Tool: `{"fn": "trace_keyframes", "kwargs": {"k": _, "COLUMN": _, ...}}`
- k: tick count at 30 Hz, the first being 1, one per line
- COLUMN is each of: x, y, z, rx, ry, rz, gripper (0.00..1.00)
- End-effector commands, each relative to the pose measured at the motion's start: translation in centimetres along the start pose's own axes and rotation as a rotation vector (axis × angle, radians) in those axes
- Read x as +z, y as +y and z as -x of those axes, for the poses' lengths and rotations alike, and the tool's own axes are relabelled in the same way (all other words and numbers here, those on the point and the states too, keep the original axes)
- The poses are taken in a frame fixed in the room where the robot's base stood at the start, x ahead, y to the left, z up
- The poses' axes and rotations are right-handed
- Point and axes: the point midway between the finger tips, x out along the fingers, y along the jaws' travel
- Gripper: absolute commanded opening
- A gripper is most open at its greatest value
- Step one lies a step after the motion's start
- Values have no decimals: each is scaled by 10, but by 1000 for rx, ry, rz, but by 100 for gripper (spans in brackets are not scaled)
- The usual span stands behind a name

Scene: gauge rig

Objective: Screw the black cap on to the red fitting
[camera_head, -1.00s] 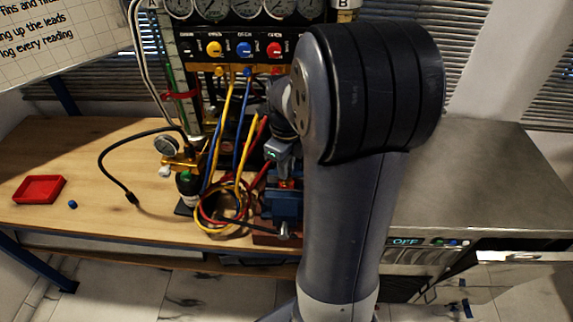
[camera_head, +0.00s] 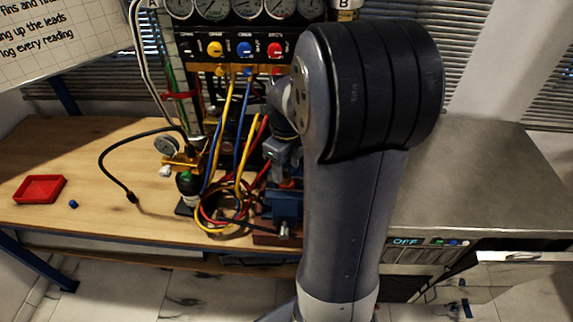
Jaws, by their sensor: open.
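My gripper (camera_head: 282,158) hangs just above a blue vise (camera_head: 287,207), partly hidden behind my own arm. Its jaws are open, though the fingertips are small and hard to make out. A small patch of red, likely the red fitting (camera_head: 287,183), shows between the gripper and the top of the vise. I cannot make out the black cap; it may be hidden by the gripper or the arm. Whether anything sits on the fitting cannot be told.
Yellow, blue and red hoses (camera_head: 236,150) run from the gauge panel (camera_head: 245,48) down beside the vise. A red tray (camera_head: 40,189) and a small blue piece (camera_head: 73,204) lie on the left wooden bench. The right steel counter (camera_head: 480,185) is clear.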

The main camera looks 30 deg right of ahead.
Motion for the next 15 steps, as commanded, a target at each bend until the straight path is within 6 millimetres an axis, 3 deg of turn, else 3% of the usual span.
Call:
{"fn": "trace_keyframes", "kwargs": {"k": 10, "x": 0, "y": 0, "z": 2, "rx": -1, "ry": -1, "rz": 0, "gripper": 58}}
{"fn": "trace_keyframes", "kwargs": {"k": 15, "x": 1, "y": -1, "z": 24, "rx": -3, "ry": -4, "rz": 0, "gripper": 58}}
